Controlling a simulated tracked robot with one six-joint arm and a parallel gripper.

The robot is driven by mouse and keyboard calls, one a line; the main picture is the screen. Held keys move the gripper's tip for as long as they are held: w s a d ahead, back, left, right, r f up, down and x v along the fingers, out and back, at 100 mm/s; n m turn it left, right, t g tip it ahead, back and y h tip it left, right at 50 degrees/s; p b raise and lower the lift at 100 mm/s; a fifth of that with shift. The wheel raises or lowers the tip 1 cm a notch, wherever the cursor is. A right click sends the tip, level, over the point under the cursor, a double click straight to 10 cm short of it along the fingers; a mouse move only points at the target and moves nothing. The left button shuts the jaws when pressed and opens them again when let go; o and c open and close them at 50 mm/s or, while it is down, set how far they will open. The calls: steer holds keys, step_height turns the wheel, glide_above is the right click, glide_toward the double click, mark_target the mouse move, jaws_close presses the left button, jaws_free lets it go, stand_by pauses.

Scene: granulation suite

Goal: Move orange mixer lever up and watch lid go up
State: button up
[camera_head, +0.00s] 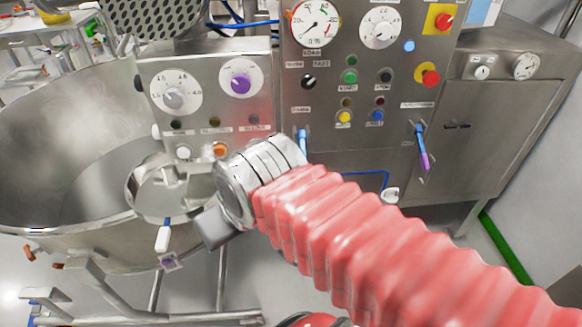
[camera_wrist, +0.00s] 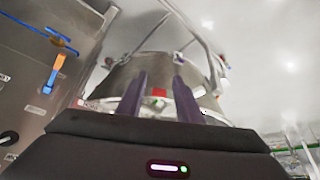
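My gripper (camera_wrist: 160,84) shows in the wrist view as two dark purple fingers, apart with nothing gripped between them. In the head view my arm covers the middle of the picture and the fingers cannot be made out. A lever with a blue upper part and an orange handle (camera_wrist: 57,68) hangs on the steel panel at the left of the wrist view, apart from the fingers. In the head view a lever with a blue top (camera_head: 302,139) shows just above my arm; its lower part is hidden.
The control panel (camera_head: 330,75) carries gauges, buttons and red stops. A blue and purple lever (camera_head: 422,148) hangs at its right. A metal stand (camera_head: 150,316) with pipes is below the bowl. A steel drum (camera_wrist: 150,70) is beyond the fingers in the wrist view.

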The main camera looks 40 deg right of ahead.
steer(key=shift+a, duration=0.15)
steer(key=m+g+h, duration=0.2)
steer(key=m+h, duration=0.1)
steer(key=m, duration=0.4)
glide_toward(303, 154)
steer(key=s+a+r, duration=0.2)
steer(key=s, duration=0.2)
steer(key=shift+w+f+y, duration=0.1)
steer(key=shift+w+y, duration=0.05)
steer(key=shift+y, duration=0.15)
steer(key=x, duration=1.3)
steer(key=shift+w+d+f, duration=0.2)
steer(key=shift+f, duration=0.15)
steer(key=shift+c, duration=0.2)
